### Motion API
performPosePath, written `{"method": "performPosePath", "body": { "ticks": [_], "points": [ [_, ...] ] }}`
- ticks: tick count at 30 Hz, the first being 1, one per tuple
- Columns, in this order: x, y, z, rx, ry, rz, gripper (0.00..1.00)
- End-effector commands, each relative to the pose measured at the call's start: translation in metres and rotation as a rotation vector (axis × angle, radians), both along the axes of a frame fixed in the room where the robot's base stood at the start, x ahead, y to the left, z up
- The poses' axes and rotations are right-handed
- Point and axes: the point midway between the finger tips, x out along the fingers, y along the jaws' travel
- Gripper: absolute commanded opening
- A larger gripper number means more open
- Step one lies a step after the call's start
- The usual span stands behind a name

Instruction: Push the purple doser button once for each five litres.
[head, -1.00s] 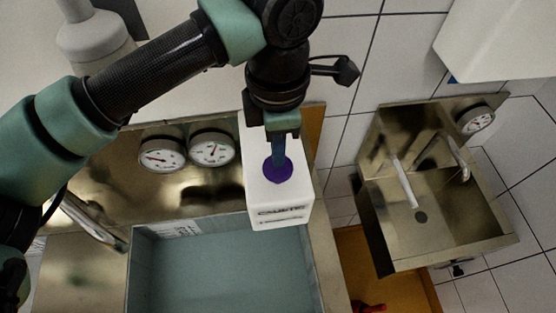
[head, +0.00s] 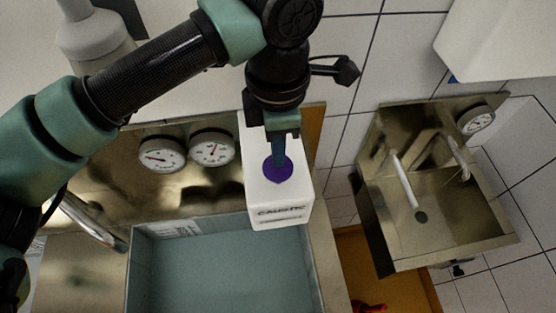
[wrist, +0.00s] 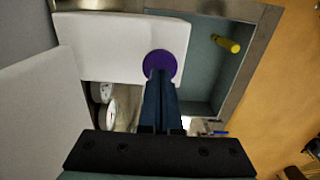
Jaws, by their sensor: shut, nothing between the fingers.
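The purple doser button (head: 278,169) sits on the top of a white box doser (head: 280,205) with dark lettering reading "CAUSTIC" on its front. My gripper (head: 278,161) is shut, its blue fingers pointing at the button. In the head view the fingertips overlap the button's upper part. In the wrist view the purple button (wrist: 160,62) shows just beyond the tips of my gripper (wrist: 160,76). I cannot tell whether the tips touch it or how far it is pressed.
Two round gauges (head: 188,152) are on the steel panel left of the doser. A blue-grey basin (head: 225,270) lies below it. A steel sink (head: 440,205) with a tap stands at the right. A yellow cylinder (wrist: 226,43) shows in the wrist view.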

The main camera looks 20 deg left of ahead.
Motion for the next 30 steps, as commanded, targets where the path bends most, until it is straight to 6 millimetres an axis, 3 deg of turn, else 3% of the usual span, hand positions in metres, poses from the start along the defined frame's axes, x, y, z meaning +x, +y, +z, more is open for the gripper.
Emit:
{"method": "performPosePath", "body": {
  "ticks": [30],
  "points": [
    [0.0, 0.0, -0.037, 0.0, 0.002, 0.0, 0.0]
  ]
}}
